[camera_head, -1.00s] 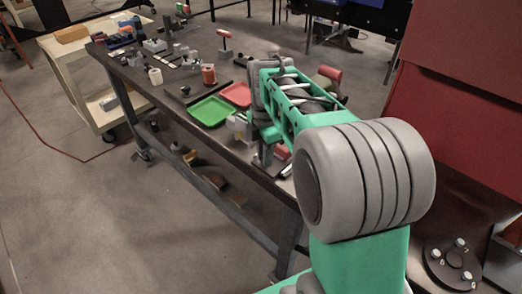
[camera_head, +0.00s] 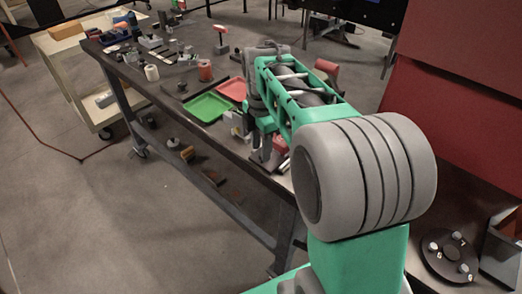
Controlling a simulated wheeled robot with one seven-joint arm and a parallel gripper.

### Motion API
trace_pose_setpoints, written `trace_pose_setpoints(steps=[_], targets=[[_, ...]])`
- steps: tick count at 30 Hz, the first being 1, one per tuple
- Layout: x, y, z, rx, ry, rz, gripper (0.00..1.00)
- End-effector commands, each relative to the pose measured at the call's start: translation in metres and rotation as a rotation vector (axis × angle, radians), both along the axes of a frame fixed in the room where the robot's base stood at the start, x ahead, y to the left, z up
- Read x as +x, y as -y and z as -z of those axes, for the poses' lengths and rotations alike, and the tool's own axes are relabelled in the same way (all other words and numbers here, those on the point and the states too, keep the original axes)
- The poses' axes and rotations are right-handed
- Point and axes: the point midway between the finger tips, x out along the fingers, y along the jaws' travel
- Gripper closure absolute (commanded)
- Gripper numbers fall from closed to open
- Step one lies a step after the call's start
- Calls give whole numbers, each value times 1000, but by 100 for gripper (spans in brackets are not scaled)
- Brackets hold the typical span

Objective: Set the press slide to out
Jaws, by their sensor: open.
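My arm reaches over the right part of the dark workbench (camera_head: 165,97). My gripper (camera_head: 266,158) hangs from the wrist low over the bench's near right end; it is open, but its fingers are small and partly hidden by my arm. A red part (camera_head: 281,143) shows just beside the gripper; I cannot tell what it belongs to or whether the gripper touches it. A reddish handle (camera_head: 326,67) sticks up behind my forearm, its base hidden. I cannot make out the press slide or its position for sure.
A green tray (camera_head: 208,107) and a red tray (camera_head: 233,89) lie left of the gripper. An orange cylinder (camera_head: 205,70), a white cylinder (camera_head: 151,73) and several small items stand farther back. A cream cart (camera_head: 66,62) is at the left, a red cabinet (camera_head: 460,110) at the right.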

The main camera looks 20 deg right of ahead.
Motion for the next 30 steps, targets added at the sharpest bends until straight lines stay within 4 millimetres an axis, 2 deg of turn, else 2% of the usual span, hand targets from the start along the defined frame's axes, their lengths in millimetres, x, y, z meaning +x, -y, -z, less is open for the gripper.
trace_pose_setpoints(steps=[6, 9, 23, 26, 30], targets=[[1, -1, -45, -1, 3, -1, 59], [0, -1, -57, 0, 1, -2, 59], [-1, -2, -61, -1, 4, 16, 59], [-10, -10, -57, -2, 25, 137, 59], [-39, -33, -43, 13, 96, 527, 59]])
